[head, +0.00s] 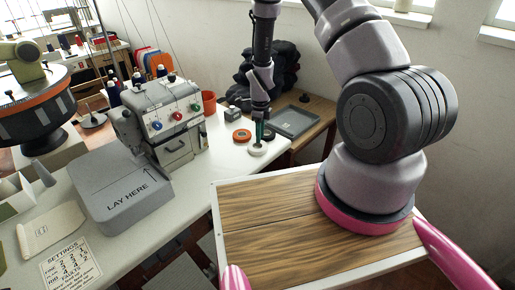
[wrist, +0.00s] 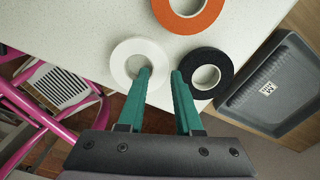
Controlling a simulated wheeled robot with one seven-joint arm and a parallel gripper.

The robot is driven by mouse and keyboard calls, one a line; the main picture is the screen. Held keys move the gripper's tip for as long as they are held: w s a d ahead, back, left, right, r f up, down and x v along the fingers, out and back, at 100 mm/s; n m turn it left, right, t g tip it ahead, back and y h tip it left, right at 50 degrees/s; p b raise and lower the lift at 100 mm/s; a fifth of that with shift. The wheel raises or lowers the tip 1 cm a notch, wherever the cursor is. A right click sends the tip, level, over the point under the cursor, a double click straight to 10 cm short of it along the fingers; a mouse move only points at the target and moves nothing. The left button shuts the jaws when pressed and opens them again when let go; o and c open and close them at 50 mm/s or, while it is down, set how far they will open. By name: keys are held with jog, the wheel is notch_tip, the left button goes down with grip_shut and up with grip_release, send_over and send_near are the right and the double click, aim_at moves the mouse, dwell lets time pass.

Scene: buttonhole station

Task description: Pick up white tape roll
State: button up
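The white tape roll (wrist: 121,62) lies flat on the speckled white table in the wrist view. It also shows near the table's right end in the head view (head: 257,151). My gripper (wrist: 161,72) has two teal fingers with a gap between them. The left fingertip appears over or in the roll's hole. The right fingertip is at its outer side, between it and the black tape roll (wrist: 220,66). The roll's right wall lies between the tips. Whether they press on it I cannot tell. In the head view my gripper (head: 260,136) points down at the white roll.
An orange tape roll (wrist: 187,16) lies beside the white and black rolls. A grey tray (wrist: 272,88) stands at the right on a wooden surface.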

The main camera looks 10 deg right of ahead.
notch_tip(320, 180, down, 2)
jog(key=shift+f, duration=0.15)
grip_shut()
